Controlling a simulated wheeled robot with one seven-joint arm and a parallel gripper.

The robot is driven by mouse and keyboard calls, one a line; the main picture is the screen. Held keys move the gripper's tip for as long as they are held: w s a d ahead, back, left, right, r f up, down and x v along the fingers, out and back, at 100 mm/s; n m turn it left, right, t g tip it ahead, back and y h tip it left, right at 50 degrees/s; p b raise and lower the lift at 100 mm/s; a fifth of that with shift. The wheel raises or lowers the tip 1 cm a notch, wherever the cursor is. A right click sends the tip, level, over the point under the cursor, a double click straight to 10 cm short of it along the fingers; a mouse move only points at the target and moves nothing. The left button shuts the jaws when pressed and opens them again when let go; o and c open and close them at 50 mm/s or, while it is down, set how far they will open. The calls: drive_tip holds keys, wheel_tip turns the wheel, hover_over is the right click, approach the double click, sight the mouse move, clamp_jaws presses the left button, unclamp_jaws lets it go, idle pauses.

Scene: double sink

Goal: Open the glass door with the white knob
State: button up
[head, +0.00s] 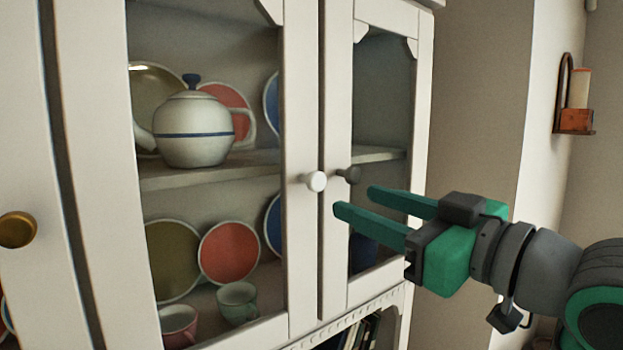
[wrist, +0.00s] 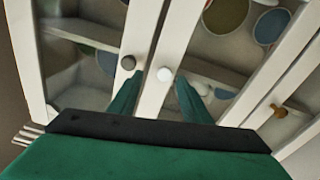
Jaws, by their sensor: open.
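The white knob (head: 315,181) sits on the right-hand stile of the left glass door (head: 301,100) of a white cabinet. This door looks shut. In the wrist view the white knob (wrist: 165,74) shows ahead, between the fingertips and nearer the right one. My green gripper (head: 352,199) is open and empty, to the right of the white knob in the head view. Its fingers point left toward the doors, and no contact with the knob shows. The fingers also show in the wrist view (wrist: 157,84).
A dark grey knob (head: 349,174) on the neighbouring glass door (head: 338,120) is close to my fingers; it also shows in the wrist view (wrist: 128,62). A brass knob (head: 17,230) is on another door at far left. A teapot (head: 193,133), plates and cups stand behind the glass.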

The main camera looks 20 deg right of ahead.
sight(319, 181)
drive_tip(key=shift+n, duration=0.5)
drive_tip(key=w+a, duration=0.1)
drive_tip(key=w, duration=0.1)
drive_tip(key=w+a+r, duration=0.1)
drive_tip(key=w+a, duration=0.1)
drive_tip(key=w+a+r, duration=0.1)
drive_tip(key=w, duration=0.2)
drive_tip(key=shift+a+r, duration=0.1)
drive_tip(key=shift+a, duration=0.1)
drive_tip(key=shift+x, duration=0.8)
drive_tip(key=shift+d, duration=0.2)
drive_tip(key=shift+w, duration=0.1)
clamp_jaws()
